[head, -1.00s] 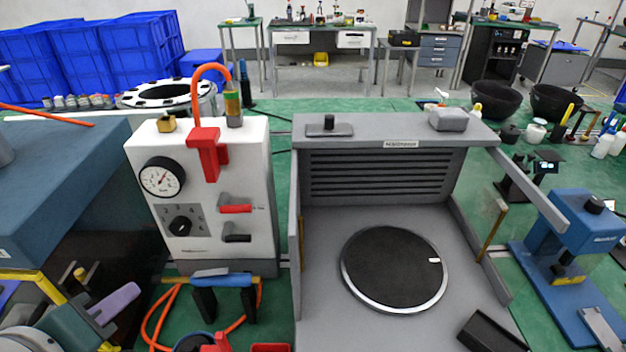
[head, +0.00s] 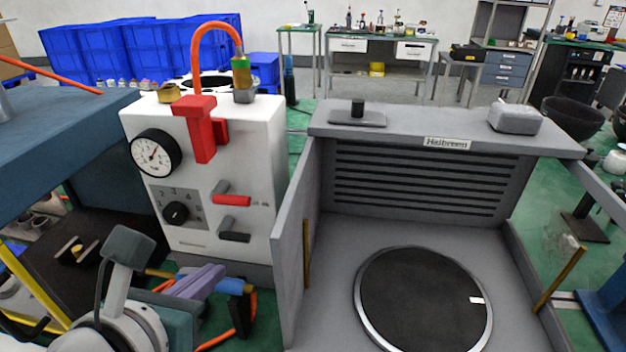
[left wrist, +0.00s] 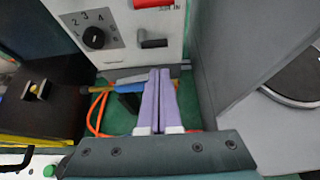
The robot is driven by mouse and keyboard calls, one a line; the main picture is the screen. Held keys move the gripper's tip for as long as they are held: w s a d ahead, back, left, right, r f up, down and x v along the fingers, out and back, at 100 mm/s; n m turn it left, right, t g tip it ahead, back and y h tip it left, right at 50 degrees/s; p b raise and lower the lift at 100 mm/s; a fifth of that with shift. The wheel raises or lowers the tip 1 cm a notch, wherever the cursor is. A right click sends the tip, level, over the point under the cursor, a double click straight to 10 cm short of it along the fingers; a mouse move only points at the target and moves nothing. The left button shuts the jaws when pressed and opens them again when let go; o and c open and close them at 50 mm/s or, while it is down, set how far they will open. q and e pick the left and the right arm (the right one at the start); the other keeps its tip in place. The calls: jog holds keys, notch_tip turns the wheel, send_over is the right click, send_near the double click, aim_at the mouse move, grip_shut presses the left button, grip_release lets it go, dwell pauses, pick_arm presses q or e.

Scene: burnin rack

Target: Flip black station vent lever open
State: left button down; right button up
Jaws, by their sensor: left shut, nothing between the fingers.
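The white station (head: 262,150) stands left of the grey chamber. On its lower right front is the black lever (head: 235,237), on a grey mount with its handle pointing right. It also shows in the left wrist view (left wrist: 154,43). The red lever (head: 234,200) sits just above it. My left gripper (head: 207,278), with purple fingers, is below and slightly left of the black lever, not touching it. In the left wrist view the fingers (left wrist: 158,76) are closed together and empty, pointing towards the station's lower front. My right gripper is not in view.
A pressure gauge (head: 156,154) and a black dial (head: 176,212) are on the station's left front. A red clamp-like part (head: 203,130) and an orange hose (head: 212,27) are above. The grey chamber wall (head: 292,245) stands close on the right. An orange cable (left wrist: 98,108) lies below.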

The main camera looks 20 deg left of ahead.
pick_arm(q)
jog(key=b+x, duration=0.1)
jog(key=x, duration=0.7)
jog(key=shift+w+b, duration=0.2)
jog(key=shift+b, duration=0.15)
jog(key=shift+r+n+h+p, duration=0.35)
jog(key=shift+n+h+p, duration=0.15)
jog(key=shift+n+p, duration=0.15)
